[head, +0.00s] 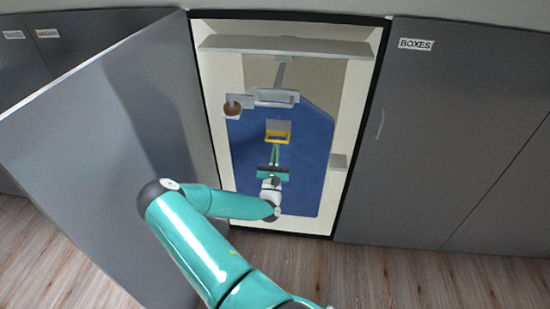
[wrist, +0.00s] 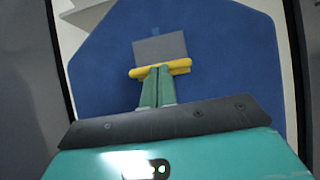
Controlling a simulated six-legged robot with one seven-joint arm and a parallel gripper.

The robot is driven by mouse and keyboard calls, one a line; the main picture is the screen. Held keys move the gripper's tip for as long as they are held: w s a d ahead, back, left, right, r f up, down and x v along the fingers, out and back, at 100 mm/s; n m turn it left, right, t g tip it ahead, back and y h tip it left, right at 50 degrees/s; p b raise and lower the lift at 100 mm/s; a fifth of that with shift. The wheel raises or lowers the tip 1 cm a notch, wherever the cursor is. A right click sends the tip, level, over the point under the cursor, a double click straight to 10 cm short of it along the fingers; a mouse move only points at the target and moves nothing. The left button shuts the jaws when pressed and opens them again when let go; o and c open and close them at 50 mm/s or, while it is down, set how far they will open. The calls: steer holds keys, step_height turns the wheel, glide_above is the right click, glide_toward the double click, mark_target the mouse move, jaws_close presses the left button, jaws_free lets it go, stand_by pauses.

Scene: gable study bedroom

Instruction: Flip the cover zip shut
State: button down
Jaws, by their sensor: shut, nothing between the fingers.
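A blue cover (head: 305,150) hangs inside the open cupboard; it also shows in the wrist view (wrist: 225,60). On its middle is a flat grey plate (head: 278,126) with a yellow bar (head: 288,138) along its lower edge, which looks like the zip's flap. In the wrist view the grey plate (wrist: 160,48) stands above the yellow bar (wrist: 183,66). My gripper (head: 275,148) is shut and empty, just below the yellow bar. In the wrist view its green fingertips (wrist: 157,69) overlap the bar's middle; whether they touch it I cannot tell.
A grey cupboard door (head: 100,120) stands open at the left. A shelf (head: 285,46) and a grey hanger piece (head: 276,97) are above, with a brown round object (head: 232,109) beside it. A closed door labelled BOXES (head: 420,150) is at the right.

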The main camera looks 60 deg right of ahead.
steer(key=shift+r, duration=0.1)
step_height(320, 180, up, 6)
steer(key=shift+f, duration=0.15)
stand_by(0.4)
steer(key=shift+f, duration=0.1)
